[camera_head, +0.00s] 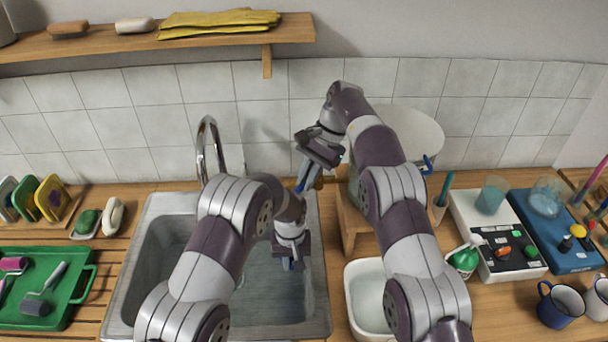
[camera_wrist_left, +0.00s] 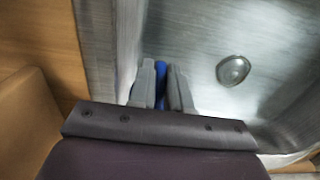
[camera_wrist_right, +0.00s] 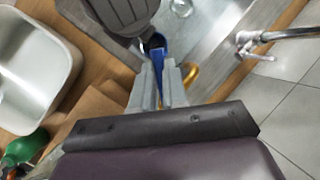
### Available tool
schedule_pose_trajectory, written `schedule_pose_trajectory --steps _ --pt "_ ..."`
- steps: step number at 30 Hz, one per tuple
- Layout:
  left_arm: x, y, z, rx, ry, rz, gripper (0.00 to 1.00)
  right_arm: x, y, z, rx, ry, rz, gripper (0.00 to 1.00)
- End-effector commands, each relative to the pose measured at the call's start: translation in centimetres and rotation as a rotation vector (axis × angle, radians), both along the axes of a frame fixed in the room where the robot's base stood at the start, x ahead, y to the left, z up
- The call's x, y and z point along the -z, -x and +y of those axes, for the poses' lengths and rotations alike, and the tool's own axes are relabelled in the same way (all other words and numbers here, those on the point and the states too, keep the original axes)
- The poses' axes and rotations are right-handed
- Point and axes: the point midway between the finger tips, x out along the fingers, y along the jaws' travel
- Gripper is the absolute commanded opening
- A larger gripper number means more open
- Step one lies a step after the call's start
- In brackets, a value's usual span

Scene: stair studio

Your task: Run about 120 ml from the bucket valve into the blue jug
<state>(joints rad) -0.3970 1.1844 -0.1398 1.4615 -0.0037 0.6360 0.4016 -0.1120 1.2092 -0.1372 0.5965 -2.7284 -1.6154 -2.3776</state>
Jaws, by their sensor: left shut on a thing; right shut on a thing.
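The white bucket (camera_head: 418,132) stands on a wooden stand behind my right arm, which partly hides it. A brass valve part (camera_head: 318,184) shows by the sink's right edge; it also shows in the right wrist view (camera_wrist_right: 191,74). My right gripper (camera_head: 302,182) is shut on the blue valve lever (camera_wrist_right: 158,78). My left gripper (camera_head: 290,263) is low over the sink, shut on a narrow blue piece (camera_wrist_left: 160,78), apparently the blue jug's handle. A blue rim (camera_wrist_right: 155,42) shows just beyond the lever in the right wrist view. Most of the jug, its contents and any stream are hidden.
The metal sink (camera_head: 322,290) has a tap (camera_head: 208,140) behind it and a drain (camera_wrist_left: 233,70). A white basin (camera_head: 356,300) stands right of the sink. Devices, beakers and mugs fill the far right. A green tray (camera_head: 82,285) lies left.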

Motion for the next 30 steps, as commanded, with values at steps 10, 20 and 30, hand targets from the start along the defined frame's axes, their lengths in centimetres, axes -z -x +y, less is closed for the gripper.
schedule_pose_trajectory --steps 10,20,30 --pt "-0.11 -0.06 -0.02 0.000 0.001 -0.002 0.00 -0.23 0.24 -0.55 -0.126 -0.002 -0.006 0.00" --pt "-0.11 -0.06 -0.02 0.000 0.001 -0.002 0.00 -0.27 0.36 -0.69 -0.146 -0.002 -0.007 0.00" --pt "-0.10 -0.06 -0.03 0.000 0.001 -0.002 0.00 -0.21 0.37 -0.68 -0.145 -0.001 -0.005 0.39"
